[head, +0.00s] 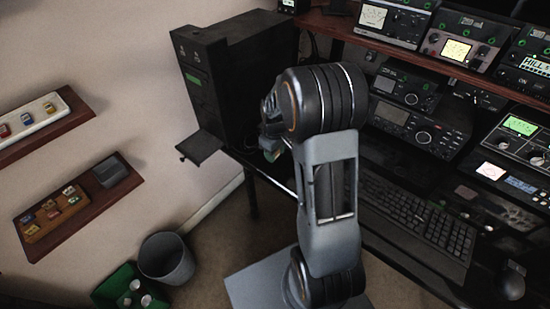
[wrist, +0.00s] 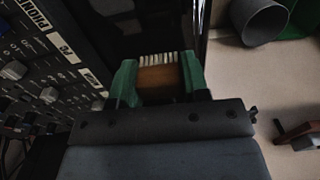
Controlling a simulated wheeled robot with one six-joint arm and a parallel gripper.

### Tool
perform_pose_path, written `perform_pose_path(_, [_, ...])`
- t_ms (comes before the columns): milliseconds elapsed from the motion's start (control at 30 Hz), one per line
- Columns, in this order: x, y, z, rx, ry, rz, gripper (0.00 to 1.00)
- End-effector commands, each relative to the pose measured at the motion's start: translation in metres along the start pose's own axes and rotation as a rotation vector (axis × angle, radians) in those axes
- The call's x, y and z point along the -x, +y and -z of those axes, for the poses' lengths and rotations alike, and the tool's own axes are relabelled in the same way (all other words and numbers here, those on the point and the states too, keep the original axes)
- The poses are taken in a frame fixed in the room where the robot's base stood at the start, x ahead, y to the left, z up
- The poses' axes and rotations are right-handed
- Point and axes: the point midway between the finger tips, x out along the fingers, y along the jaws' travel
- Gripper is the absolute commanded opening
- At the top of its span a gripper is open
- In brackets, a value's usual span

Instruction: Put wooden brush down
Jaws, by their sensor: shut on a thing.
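The wooden brush (wrist: 160,79) shows in the wrist view as a brown wooden block with a row of pale bristles along its far edge. My gripper (wrist: 158,73) is shut on it, with one green finger on each side. The brush cannot be made out there. Whether it touches anything is not clear.
A black cabinet (head: 228,75) with a flap stands at the back. Radios (head: 408,120), a keyboard (head: 418,215) and a mouse (head: 511,280) crowd the desk. Wall shelves (head: 92,212) hold small items. A grey bin (head: 166,258) and green crate (head: 112,287) stand on the floor.

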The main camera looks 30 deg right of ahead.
Motion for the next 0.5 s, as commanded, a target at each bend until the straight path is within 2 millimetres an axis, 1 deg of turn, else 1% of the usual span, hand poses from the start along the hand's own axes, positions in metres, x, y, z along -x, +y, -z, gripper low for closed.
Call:
perform_pose_path(167, [-0.008, 0.005, 0.002, -0.001, -0.001, 0.001, 0.20])
perform_pose_path(300, [-0.027, 0.005, 0.002, 0.001, -0.003, 0.002, 0.20])
perform_pose_path(400, [-0.036, 0.005, 0.002, 0.000, -0.002, 0.001, 0.20])
perform_pose_path(500, [-0.037, 0.005, 0.003, 0.000, 0.000, 0.000, 0.20])
